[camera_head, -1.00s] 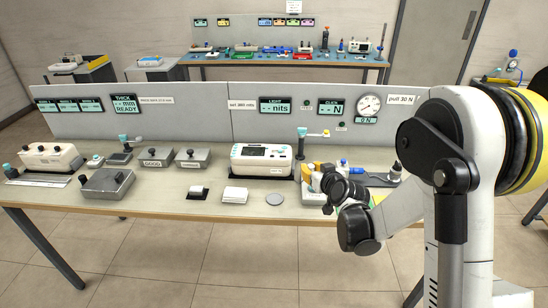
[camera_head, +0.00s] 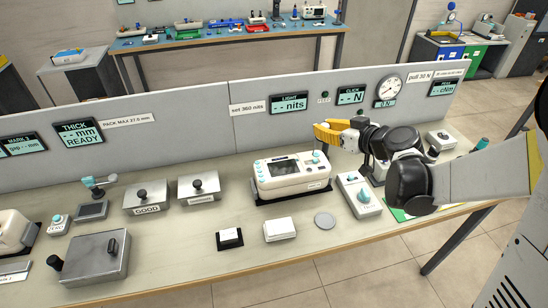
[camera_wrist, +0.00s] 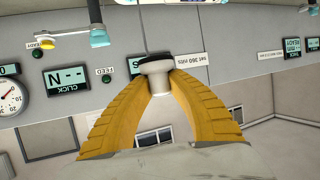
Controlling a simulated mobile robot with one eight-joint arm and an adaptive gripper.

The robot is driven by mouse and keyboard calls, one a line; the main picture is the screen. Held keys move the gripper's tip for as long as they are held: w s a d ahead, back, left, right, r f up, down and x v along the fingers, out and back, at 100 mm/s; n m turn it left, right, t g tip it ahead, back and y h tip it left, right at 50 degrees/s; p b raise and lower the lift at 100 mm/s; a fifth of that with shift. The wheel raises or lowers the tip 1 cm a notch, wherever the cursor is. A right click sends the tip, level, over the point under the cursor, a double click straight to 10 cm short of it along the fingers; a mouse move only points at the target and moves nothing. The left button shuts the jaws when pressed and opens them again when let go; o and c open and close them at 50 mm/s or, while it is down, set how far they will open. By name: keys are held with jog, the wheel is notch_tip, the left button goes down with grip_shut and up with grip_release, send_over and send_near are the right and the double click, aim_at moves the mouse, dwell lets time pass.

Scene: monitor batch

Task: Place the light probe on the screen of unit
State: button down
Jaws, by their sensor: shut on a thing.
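My gripper (camera_head: 322,136), with yellow fingers, is above the table, over the right rear of the white unit (camera_head: 292,182). The unit stands upright in a dark base, its small screen (camera_head: 283,167) facing up and forward. In the wrist view my gripper (camera_wrist: 155,88) is shut on a white cylindrical piece with a dark rim, the light probe (camera_wrist: 154,83). The probe is apart from the screen; in the head view it is hard to make out at the fingers. The LIGHT display (camera_head: 290,103) reads "-- nits".
A white device with a teal knob (camera_head: 358,195) stands right of the unit. A white block (camera_head: 279,229), a grey disc (camera_head: 324,221) and a black-and-white block (camera_head: 229,239) lie in front. Grey GOOD box (camera_head: 147,197) is left. A grey partition (camera_head: 200,118) runs behind.

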jog(key=b, duration=0.5)
send_over(283, 167)
notch_tip(283, 167, down, 7)
jog(key=shift+r, duration=0.1)
notch_tip(283, 167, down, 4)
jog(key=shift+f+b, duration=0.15)
jog(key=shift+b, duration=1.1)
jog(key=shift+r, duration=0.2)
jog(key=shift+f, duration=0.2)
jog(key=c, duration=1.3)
grip_release()
jog(key=shift+c, duration=0.2)
